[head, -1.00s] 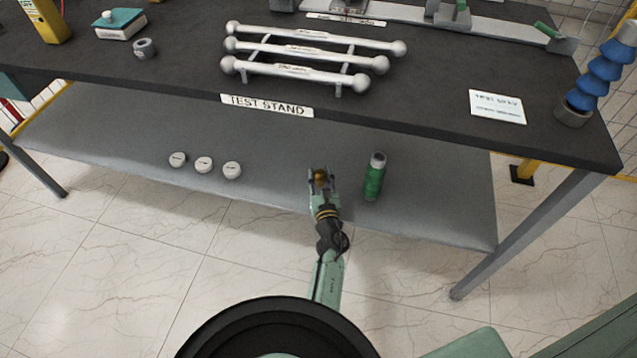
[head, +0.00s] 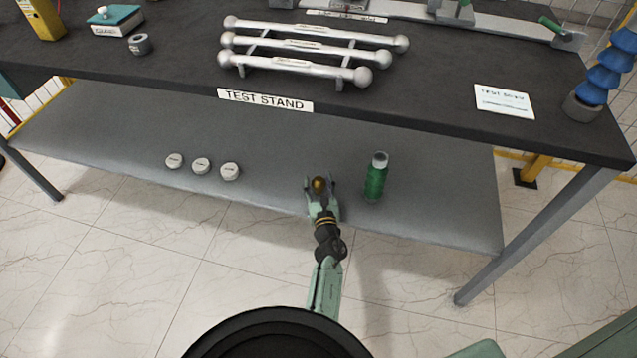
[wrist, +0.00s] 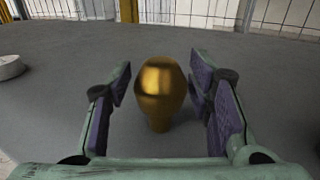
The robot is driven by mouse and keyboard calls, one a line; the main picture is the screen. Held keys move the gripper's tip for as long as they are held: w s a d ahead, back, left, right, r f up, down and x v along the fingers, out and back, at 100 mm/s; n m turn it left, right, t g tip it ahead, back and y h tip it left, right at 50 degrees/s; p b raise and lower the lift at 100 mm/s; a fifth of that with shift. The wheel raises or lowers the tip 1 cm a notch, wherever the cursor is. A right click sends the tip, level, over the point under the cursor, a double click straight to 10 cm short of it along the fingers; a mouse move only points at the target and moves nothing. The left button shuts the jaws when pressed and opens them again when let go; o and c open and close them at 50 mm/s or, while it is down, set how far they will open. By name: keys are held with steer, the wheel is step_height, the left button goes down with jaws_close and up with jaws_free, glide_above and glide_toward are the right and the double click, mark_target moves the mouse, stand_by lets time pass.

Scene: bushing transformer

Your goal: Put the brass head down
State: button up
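The brass head (wrist: 160,90) is a gold, rounded knob with a narrower neck below. In the wrist view it stands upright on the grey lower shelf (wrist: 60,50), between the two fingers of my gripper (wrist: 165,110). A gap shows on each side of it, so the fingers are open and apart from it. In the head view the brass head (head: 319,184) shows between the fingertips of my gripper (head: 320,187), over the front part of the lower shelf (head: 270,200). Its base is hidden there by my gripper.
A green bottle (head: 376,178) stands on the shelf just right of my gripper. Several white round caps (head: 201,166) lie to the left, one also at the wrist view's left edge (wrist: 10,67). The test stand tabletop (head: 420,95) overhangs behind. Shelf between caps and gripper is clear.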

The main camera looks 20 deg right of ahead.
steer(key=shift+o, duration=0.3)
steer(key=shift+r+p, duration=0.2)
steer(key=shift+p, duration=0.1)
steer(key=v, duration=1.2)
steer(key=shift+b, duration=0.35)
